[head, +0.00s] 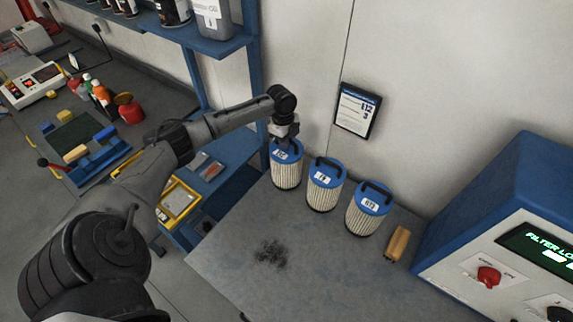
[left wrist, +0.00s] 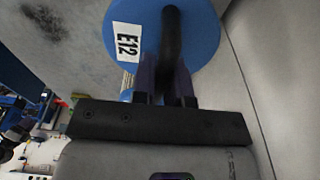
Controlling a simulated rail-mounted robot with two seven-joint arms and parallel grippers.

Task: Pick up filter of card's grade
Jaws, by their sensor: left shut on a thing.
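Three pleated cream filters with blue lids and black handles stand in a row on the grey bench: left filter (head: 287,174), middle filter (head: 324,192), right filter (head: 364,216). My left gripper (head: 283,143) is shut on the left filter's handle from above. The left wrist view shows the fingers (left wrist: 168,75) around the black handle (left wrist: 171,28), beside a label (left wrist: 126,41) reading E12. This filter appears to rest on the bench. The other labels are too small to read surely. My right gripper is not in view.
A tan block (head: 397,243) lies beside the right filter. A blue and white machine (head: 500,245) with a red knob and green display stands at the right. A dark smudge (head: 271,254) marks the clear bench front. A blue shelf (head: 200,40) with containers hangs upper left.

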